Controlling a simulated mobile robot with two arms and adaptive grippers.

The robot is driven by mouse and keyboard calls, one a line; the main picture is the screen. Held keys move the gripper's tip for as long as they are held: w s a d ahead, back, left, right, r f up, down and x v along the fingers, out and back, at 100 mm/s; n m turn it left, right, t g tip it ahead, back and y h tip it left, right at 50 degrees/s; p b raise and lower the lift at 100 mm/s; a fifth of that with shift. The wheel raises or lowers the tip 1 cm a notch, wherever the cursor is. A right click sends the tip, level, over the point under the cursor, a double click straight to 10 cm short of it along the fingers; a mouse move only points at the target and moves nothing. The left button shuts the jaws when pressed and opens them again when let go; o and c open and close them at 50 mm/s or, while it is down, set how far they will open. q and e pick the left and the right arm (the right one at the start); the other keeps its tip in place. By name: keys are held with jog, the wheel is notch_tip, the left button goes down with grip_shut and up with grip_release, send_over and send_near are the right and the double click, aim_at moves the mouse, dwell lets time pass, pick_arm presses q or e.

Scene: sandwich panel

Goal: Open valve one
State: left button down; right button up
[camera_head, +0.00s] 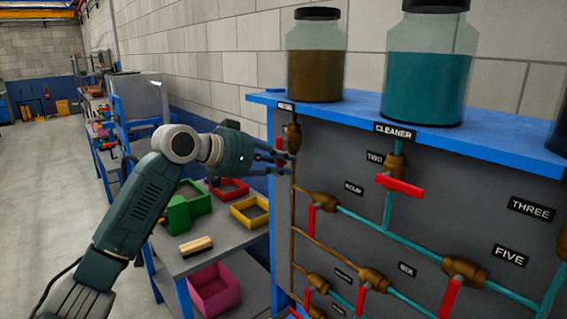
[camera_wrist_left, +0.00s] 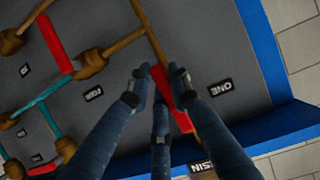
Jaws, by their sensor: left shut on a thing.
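Valve one has a brown body (camera_head: 292,138) on the vertical brown pipe at the panel's left edge. Its red handle (camera_head: 279,152) lies roughly along the pipe. My left gripper (camera_head: 284,159) reaches in from the left and is shut on this handle. In the left wrist view the red handle (camera_wrist_left: 160,82) shows between my left fingers (camera_wrist_left: 163,76), beside the label ONE (camera_wrist_left: 221,87). The fingers hide part of the handle and the valve body. My right gripper is in neither view.
Valve two's red handle (camera_head: 400,186) sticks out crosswise to the right. Other red-handled valves sit lower on the grey panel (camera_head: 450,190). A brown jar (camera_head: 316,70) and a teal jar (camera_head: 428,85) stand on top. A bench (camera_head: 225,243) with coloured bins stands left.

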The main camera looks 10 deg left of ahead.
pick_arm(q)
jog(key=shift+w+a, duration=0.1)
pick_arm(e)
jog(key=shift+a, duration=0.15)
pick_arm(q)
jog(key=shift+m+y, duration=0.3)
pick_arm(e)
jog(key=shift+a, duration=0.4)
pick_arm(q)
jog(key=c, duration=1.5)
grip_release()
jog(key=shift+c, duration=0.2)
jog(key=shift+a, duration=0.15)
jog(key=v, duration=1.1)
jog(key=shift+s+a, duration=0.2)
jog(key=shift+s, duration=0.15)
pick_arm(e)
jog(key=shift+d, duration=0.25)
